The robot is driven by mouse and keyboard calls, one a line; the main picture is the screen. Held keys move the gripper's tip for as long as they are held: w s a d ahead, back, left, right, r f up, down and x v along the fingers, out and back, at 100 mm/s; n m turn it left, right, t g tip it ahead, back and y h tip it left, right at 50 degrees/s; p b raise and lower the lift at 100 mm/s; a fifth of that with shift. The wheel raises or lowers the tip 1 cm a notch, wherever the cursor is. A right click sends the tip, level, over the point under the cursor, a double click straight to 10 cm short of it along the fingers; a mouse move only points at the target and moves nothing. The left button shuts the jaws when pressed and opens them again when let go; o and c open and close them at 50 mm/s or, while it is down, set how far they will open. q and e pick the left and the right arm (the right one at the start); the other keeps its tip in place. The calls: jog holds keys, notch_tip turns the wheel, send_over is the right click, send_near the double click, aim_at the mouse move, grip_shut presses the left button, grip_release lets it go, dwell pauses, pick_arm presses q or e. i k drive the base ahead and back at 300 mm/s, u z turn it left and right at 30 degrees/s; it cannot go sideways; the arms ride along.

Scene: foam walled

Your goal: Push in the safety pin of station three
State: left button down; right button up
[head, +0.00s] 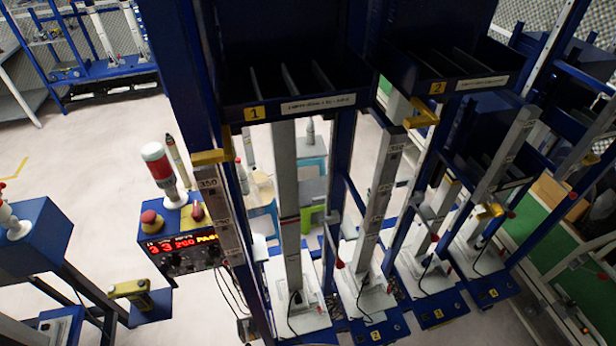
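Station three (425,272) is a white base on a blue plate, third in the row of stations, with a yellow label that looks like a 3 (438,313). A grey upright column rises from it. A small red knob (434,238) shows beside this column and looks like the head of its safety pin. It is too small to tell how far the pin is in. Neither of my grippers is in view, and nothing is seen touching the knob.
Similar stations stand on both sides, including station two (365,295). Blue shelf bins labelled 1 (254,113) and 2 (437,88) hang above. A control box (180,240) with a red display and a red-white lamp (160,165) stands left.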

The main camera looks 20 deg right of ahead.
aim_at(511, 214)
jog(key=z, duration=2.15)
